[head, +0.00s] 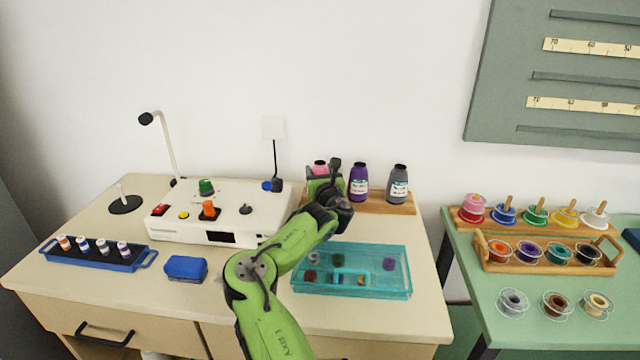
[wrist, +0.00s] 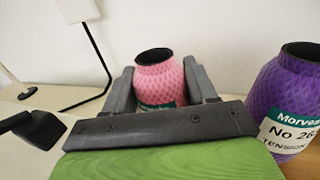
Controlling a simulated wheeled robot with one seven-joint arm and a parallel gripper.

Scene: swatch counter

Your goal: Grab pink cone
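The pink cone (wrist: 160,80) stands upright in the wrist view, with a dark open top and a green and white label low on its front. My gripper (wrist: 160,86) has one finger on each side of it. Little or no gap shows between the fingers and the cone, and I cannot tell if they press on it. The front bar of the gripper hides the cone's base. In the head view, only the top of the pink cone (head: 320,166) shows above my gripper (head: 325,183).
A purple cone (head: 358,182) stands close to the right of the pink one; it is also large in the wrist view (wrist: 296,90). A grey cone (head: 397,183) is farther right on the wooden board (head: 378,207). A teal tray (head: 352,290) lies in front. A white device (head: 222,222) stands left.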

